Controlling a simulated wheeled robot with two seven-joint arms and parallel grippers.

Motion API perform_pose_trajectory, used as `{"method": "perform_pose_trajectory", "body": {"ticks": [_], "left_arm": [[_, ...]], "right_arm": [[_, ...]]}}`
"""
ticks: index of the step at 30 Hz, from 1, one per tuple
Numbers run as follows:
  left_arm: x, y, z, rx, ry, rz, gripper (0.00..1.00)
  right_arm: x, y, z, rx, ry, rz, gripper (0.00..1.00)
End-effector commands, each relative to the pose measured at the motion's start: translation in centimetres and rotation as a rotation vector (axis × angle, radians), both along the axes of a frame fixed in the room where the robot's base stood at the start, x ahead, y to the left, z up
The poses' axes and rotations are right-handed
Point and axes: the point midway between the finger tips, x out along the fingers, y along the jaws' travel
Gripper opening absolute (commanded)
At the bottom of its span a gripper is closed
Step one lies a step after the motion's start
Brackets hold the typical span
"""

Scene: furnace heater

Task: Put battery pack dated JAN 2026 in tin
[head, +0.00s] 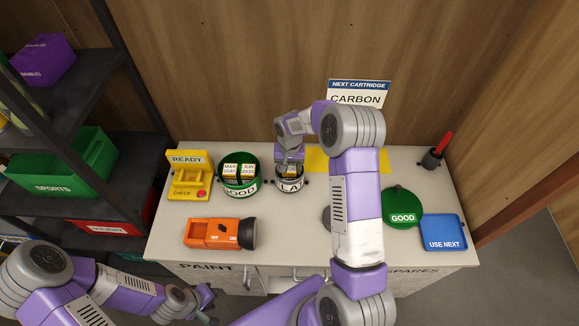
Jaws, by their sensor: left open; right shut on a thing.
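My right gripper (289,163) reaches down over a small tin (290,186) with a white label on which "LA" can be read. It is shut on a yellow and dark battery pack (289,172) at the tin's mouth; its date is not readable. I cannot tell whether the pack rests on the tin's bottom. Left of it a green tin (240,190) labelled GOOD holds battery packs (239,171), with "MAR" and "JUN" dates showing. My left gripper (208,300) is open and empty, low in front of the table.
A yellow READY/CHECK tester (188,178) and an orange flashlight (212,233) stand on the left of the table. A green GOOD lid (402,207), blue USE NEXT tray (444,231) and dark cup (432,159) are on the right. A shelf (125,165) stands at left.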

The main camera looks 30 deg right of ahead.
Motion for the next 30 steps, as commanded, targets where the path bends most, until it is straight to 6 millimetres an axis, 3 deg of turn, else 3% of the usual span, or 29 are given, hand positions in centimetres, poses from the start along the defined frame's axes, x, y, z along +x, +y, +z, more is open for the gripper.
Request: {"method": "perform_pose_trajectory", "body": {"ticks": [1,2,3,12,17,30], "left_arm": [[0.0,0.0,0.0,0.000,0.000,0.000,0.43],[0.0,0.0,0.1,0.000,0.000,0.000,0.43],[0.0,0.0,0.1,0.000,0.000,0.000,0.43],[0.0,0.0,0.1,0.000,0.000,0.000,0.43],[0.0,0.0,1.0,0.000,0.000,0.000,0.43],[0.0,0.0,1.8,0.000,0.000,0.000,0.43]], "right_arm": [[0.0,0.0,0.1,0.000,-0.001,0.000,0.21],[0.0,0.0,0.1,0.000,0.000,0.000,0.61],[0.0,0.0,0.1,0.000,0.000,0.000,0.67],[0.0,0.0,0.1,0.000,0.000,0.000,0.68],[0.0,-0.1,1.2,0.000,0.000,-0.001,0.68],[0.0,0.0,10.3,-0.001,-0.004,0.000,0.68]]}}
